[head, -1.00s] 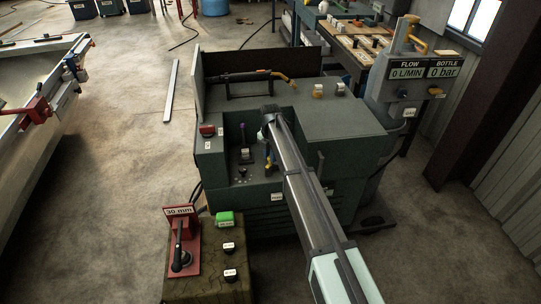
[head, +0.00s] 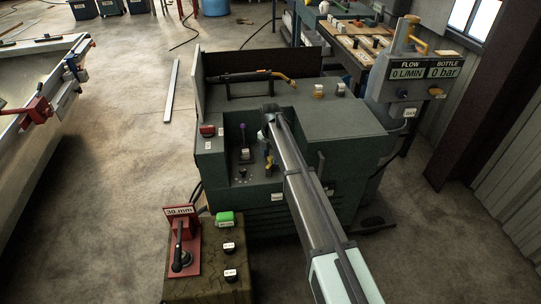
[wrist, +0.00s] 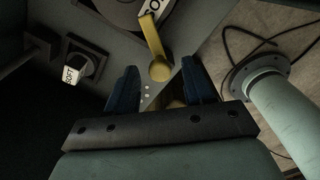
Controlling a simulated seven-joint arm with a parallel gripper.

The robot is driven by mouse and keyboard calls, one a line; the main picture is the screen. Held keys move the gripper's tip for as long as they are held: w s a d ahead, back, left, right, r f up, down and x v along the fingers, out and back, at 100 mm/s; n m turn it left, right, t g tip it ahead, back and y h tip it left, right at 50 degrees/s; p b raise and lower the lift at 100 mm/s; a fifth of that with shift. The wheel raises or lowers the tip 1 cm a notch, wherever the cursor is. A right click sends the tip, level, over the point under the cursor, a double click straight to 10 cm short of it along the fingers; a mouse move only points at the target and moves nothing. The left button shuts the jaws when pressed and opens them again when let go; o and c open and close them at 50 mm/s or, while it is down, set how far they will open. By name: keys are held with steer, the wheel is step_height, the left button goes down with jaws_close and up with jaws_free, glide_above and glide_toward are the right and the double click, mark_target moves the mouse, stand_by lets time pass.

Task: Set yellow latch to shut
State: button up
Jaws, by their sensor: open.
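The yellow latch (wrist: 152,40) shows in the wrist view as a flat yellow arm ending in a round knob, lying beside a round grey dial part. Its knob is ahead of my gripper (wrist: 160,83), roughly in line with the gap between the two dark blue fingers. The fingers are apart with nothing held. I cannot tell whether they touch the latch. In the head view my gripper (head: 268,152) hangs over the recess in the dark green machine's front, and a small yellow part (head: 268,165) shows there, partly hidden by it.
In the wrist view a black knob (wrist: 88,64) with a "SOFT" tag is at left, and a pale pipe (wrist: 275,105) stands close at right. In the head view a purple-topped lever (head: 243,140) stands left of my gripper, and a red lever unit (head: 182,250) is front left.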

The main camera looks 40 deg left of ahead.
mark_target(270, 157)
step_height(270, 157, up, 14)
steer(key=shift+f, duration=0.25)
stand_by(0.8)
